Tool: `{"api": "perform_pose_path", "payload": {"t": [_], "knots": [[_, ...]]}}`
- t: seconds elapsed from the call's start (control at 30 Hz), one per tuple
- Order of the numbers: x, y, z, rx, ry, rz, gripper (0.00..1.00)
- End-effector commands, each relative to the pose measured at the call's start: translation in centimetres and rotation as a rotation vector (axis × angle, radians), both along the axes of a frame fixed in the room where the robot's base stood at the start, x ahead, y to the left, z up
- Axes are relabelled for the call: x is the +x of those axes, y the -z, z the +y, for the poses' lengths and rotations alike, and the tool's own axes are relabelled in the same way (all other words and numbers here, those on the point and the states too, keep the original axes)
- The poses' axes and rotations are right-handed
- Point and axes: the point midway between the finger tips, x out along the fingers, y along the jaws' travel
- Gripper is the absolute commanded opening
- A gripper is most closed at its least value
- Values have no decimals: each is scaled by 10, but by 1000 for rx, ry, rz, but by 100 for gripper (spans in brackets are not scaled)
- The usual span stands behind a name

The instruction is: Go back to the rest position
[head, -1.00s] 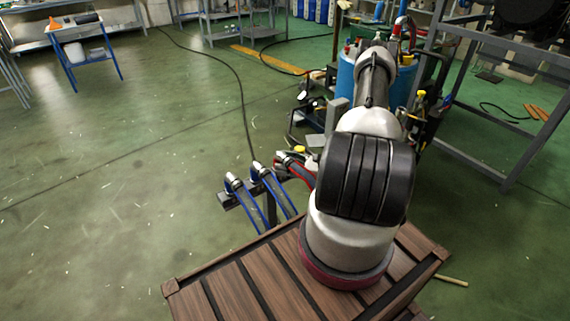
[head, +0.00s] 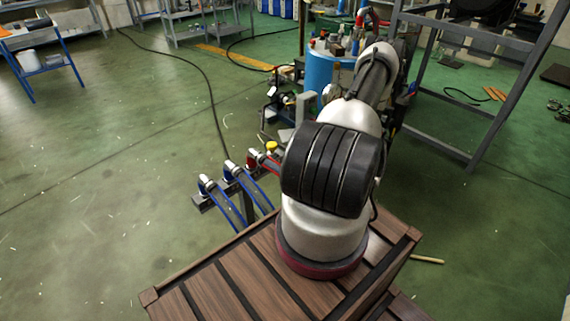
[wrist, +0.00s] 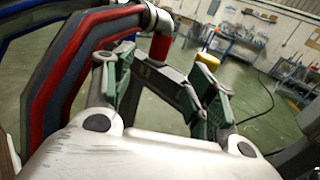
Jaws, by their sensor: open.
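My gripper (wrist: 165,95) shows in the wrist view with its two green-padded fingers spread apart and nothing between them. Past the fingers are a red hose end with a metal fitting (wrist: 158,18) and a yellow knob (wrist: 208,56). In the head view my arm reaches up and away from its base on the wooden deck, toward the blue drum. The arm hides the gripper in that view.
Blue hoses with metal fittings (head: 207,183) stand left of my arm, and a red one (head: 257,162) is beside them. A blue drum (head: 321,68) with equipment stands ahead. A grey metal frame (head: 436,150) is at the right. The green floor at left is mostly clear.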

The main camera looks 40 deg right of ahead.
Motion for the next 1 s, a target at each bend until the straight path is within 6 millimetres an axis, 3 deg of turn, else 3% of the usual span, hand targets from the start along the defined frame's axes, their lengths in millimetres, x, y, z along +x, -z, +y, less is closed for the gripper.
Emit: {"api": "perform_pose_path", "payload": {"t": [0.57, 0.67, 0.77, 0.83, 1.0], "knots": [[-3, 7, 2, -19, -16, 22, 56], [-21, 16, 17, -33, -85, 64, 56], [-51, 19, 41, -40, -190, 113, 56], [-75, 5, 49, -96, -299, 137, 56], [-103, -34, 52, -254, -522, 151, 56]]}}
